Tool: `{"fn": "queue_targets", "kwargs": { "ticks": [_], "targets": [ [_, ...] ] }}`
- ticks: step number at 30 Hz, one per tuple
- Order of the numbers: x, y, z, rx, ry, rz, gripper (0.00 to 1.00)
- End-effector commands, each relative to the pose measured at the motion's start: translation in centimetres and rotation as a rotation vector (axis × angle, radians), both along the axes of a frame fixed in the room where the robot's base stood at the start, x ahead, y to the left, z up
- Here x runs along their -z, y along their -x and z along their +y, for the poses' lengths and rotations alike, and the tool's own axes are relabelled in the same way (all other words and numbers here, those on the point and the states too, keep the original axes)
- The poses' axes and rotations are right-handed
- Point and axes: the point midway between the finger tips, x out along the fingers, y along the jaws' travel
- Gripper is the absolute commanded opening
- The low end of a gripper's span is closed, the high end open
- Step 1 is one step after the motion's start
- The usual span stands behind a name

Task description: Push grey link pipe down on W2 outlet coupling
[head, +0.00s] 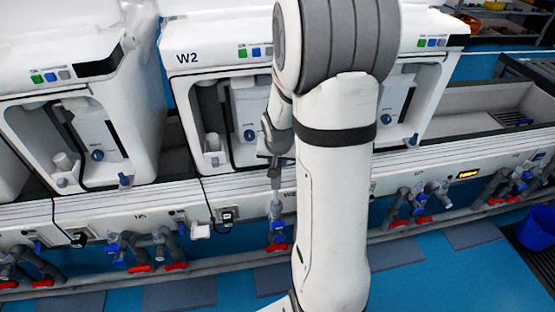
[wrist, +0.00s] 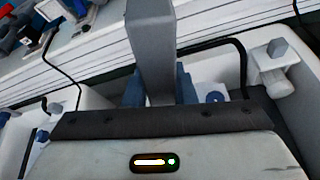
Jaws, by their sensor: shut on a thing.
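My gripper (head: 277,158) is in front of the W2 machine (head: 215,85), above the white rail, and partly hidden by my arm. It is shut on the grey link pipe (head: 275,180), which hangs down roughly upright from it. The pipe's lower end is at or just above the blue and grey W2 outlet coupling (head: 277,212); I cannot tell whether it is seated. In the wrist view the grey link pipe (wrist: 151,45) stands large between the blue-grey jaws of my gripper (wrist: 158,92) and hides the coupling behind it.
A red-handled valve (head: 277,247) sits below the coupling. Similar valve clusters stand left (head: 150,250) and right (head: 410,205) along the rail. A black cable (head: 205,195) runs down from W2 to a socket (head: 228,214). A blue bucket (head: 538,228) is at far right.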

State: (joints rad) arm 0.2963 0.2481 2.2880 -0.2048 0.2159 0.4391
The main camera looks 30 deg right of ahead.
Motion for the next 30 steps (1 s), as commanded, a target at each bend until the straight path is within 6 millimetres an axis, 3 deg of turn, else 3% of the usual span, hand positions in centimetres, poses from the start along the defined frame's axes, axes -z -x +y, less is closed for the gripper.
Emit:
{"fn": "queue_targets", "kwargs": {
  "ticks": [9, 10, 19, 26, 30],
  "targets": [
    [0.7, 0.0, 0.0, 0.0, 0.001, -0.001, 0.0],
    [0.6, 0.0, 0.0, 0.0, 0.001, -0.001, 0.26],
    [0.6, 0.0, 0.0, 0.001, 0.0, -0.001, 0.5],
    [0.5, 0.1, 0.0, 0.001, 0.0, 0.0, 0.5],
    [-0.9, 0.4, 0.2, 0.0, 0.001, -0.002, 0.5]
  ]
}}
